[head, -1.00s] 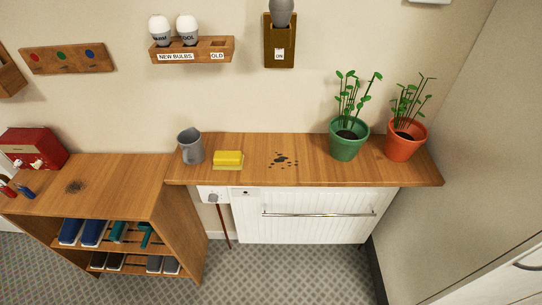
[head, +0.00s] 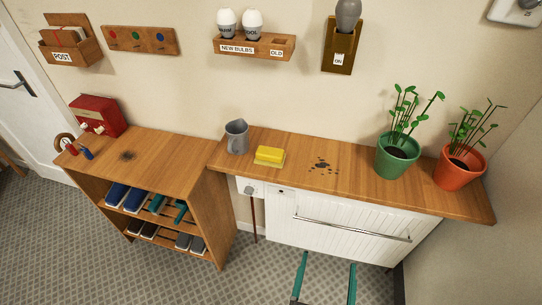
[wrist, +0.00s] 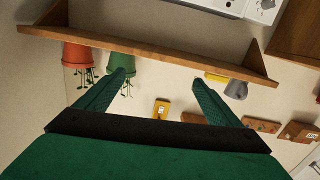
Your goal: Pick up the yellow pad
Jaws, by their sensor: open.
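The yellow pad (head: 269,155) lies on the wooden shelf top (head: 345,185), between a grey jug (head: 236,137) and a patch of dark spots (head: 320,165). A paler layer shows under its yellow top. In the wrist view, which is upside down, a small part of the yellow pad (wrist: 216,77) shows at the shelf edge, beside the jug. My gripper (head: 327,272) is open and empty at the bottom of the head view, in front of the white radiator cover and lower than the shelf. Its two green fingers (wrist: 158,88) stand wide apart in the wrist view, away from the pad.
A green pot (head: 394,160) and an orange pot (head: 459,168) with plants stand on the shelf's right. The white panel (head: 340,229) with a rail is below the shelf. A shoe rack (head: 217,215) stands left. A bulb holder (head: 280,48) hangs above.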

